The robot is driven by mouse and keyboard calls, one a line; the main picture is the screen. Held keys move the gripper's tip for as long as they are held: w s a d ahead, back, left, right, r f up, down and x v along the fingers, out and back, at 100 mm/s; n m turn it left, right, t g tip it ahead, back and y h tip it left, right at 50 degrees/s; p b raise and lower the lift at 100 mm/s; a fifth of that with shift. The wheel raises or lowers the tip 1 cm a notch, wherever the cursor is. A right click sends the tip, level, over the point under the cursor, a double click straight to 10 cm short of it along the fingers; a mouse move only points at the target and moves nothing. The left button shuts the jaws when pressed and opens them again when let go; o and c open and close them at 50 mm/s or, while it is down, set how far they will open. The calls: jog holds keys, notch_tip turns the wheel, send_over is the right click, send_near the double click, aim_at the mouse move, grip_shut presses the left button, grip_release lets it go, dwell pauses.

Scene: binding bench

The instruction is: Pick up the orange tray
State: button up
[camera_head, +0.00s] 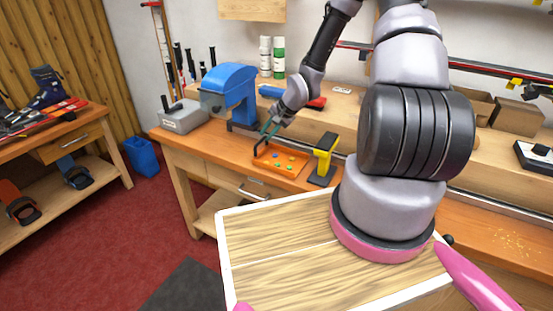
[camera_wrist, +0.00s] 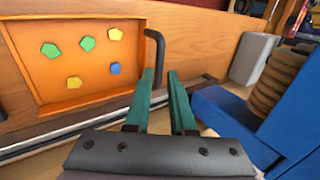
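The orange tray (camera_head: 265,161) lies on the wooden bench, with several small green, yellow and blue pieces in it. It fills the left of the wrist view (camera_wrist: 94,62). A black bent handle (camera_wrist: 157,42) stands at its right side there; in the head view the handle (camera_head: 258,148) is at the tray's left end. My gripper (camera_head: 270,129) is over that end, its green fingers pointing down. In the wrist view my gripper (camera_wrist: 161,76) is open, the handle's end showing between or just beyond the fingertips. I cannot tell whether they touch.
A blue machine (camera_head: 230,88) stands close behind and left of the tray; blue parts (camera_wrist: 222,110) are right beside my fingers. A yellow and black tool (camera_head: 325,155) stands right of the tray. A grey box (camera_head: 183,117) is at the bench's left end.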

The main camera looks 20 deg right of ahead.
aim_at(262, 140)
jog(key=x, duration=0.5)
jog(key=shift+f, duration=0.35)
grip_shut()
